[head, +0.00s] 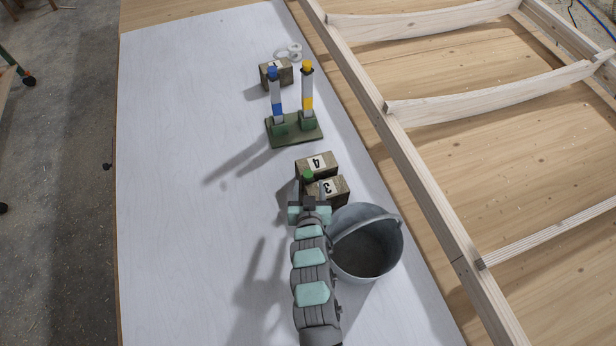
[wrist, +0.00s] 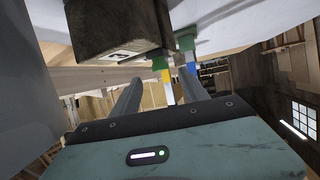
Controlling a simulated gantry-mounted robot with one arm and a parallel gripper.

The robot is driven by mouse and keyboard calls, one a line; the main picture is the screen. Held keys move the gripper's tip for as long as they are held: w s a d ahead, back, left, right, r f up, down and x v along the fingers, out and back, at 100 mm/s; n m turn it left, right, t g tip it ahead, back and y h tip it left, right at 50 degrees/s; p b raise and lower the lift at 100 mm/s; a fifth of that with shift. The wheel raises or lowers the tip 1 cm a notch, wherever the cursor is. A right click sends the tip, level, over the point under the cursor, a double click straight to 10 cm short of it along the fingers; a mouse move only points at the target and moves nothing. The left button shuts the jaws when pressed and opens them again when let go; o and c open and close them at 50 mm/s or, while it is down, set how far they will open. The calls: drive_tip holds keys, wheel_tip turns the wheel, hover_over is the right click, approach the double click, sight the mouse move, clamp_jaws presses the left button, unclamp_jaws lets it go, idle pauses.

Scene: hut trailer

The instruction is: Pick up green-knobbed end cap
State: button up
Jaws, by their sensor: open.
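The green knob of the end cap (head: 308,175) shows in the head view, at the left side of the block marked 3 (head: 336,190) and in front of the block marked 4 (head: 317,164). The rest of the cap is mostly hidden. My gripper (head: 311,197) is just on the near side of the knob, low over the white tabletop. In the wrist view, my gripper (wrist: 160,72) has its two fingers apart with nothing seen held between them. I cannot clearly make out the cap in the wrist view.
A grey bucket (head: 389,262) stands close to the right of my arm. Farther back are a green stand (head: 296,138) with blue and yellow marked posts, a block marked 1 (head: 270,82), and white rings (head: 290,50). The white tabletop (head: 175,180) is clear at left.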

sight(308, 176)
drive_tip(key=shift+x, duration=3.5)
drive_tip(key=shift+s+a+f, duration=0.1)
drive_tip(key=shift+c, duration=0.3)
clamp_jaws()
